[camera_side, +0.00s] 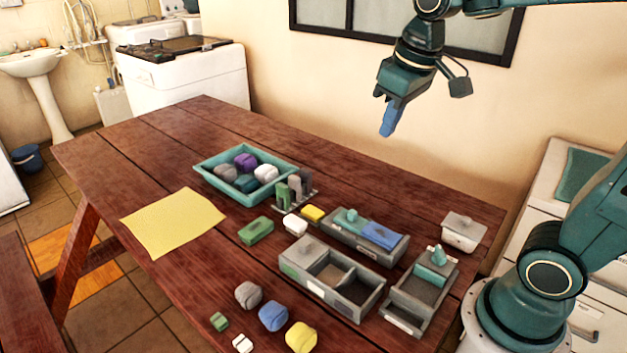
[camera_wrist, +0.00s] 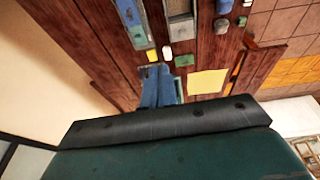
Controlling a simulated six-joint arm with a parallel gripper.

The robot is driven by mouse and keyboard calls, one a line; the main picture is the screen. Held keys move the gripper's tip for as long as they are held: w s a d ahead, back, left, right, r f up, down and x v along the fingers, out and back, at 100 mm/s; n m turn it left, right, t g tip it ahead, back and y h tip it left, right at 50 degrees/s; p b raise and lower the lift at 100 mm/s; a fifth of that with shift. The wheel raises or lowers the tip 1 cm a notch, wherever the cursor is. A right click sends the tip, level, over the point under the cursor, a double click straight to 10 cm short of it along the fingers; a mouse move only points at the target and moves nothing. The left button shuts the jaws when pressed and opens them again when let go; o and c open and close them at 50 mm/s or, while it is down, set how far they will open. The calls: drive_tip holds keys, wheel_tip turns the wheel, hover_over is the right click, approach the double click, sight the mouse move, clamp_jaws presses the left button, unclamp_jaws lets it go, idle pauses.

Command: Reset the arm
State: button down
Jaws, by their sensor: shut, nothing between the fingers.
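My gripper (camera_side: 390,118) hangs high above the far right part of the wooden table (camera_side: 110,158), clear of everything on it. Its blue fingers are shut with nothing between them. In the wrist view my gripper's fingers (camera_wrist: 158,85) point toward the table, with the dark wrist edge below them in the picture.
A teal tray (camera_side: 207,180) holds several lumps. A yellow cloth (camera_side: 172,222) lies left of it. Grey compartment boxes (camera_side: 345,300), a small white-grey box (camera_side: 463,231), and loose blocks such as a green one (camera_side: 256,230) and a blue one (camera_side: 273,316) cover the near right. The far left table is bare.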

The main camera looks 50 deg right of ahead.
drive_tip(key=s+a+f+t, duration=0.2)
drive_tip(key=s+a, duration=0.1)
drive_tip(key=s, duration=0.9)
drive_tip(key=shift+f+t+y, duration=0.15)
drive_tip(key=shift+t+y, duration=0.15)
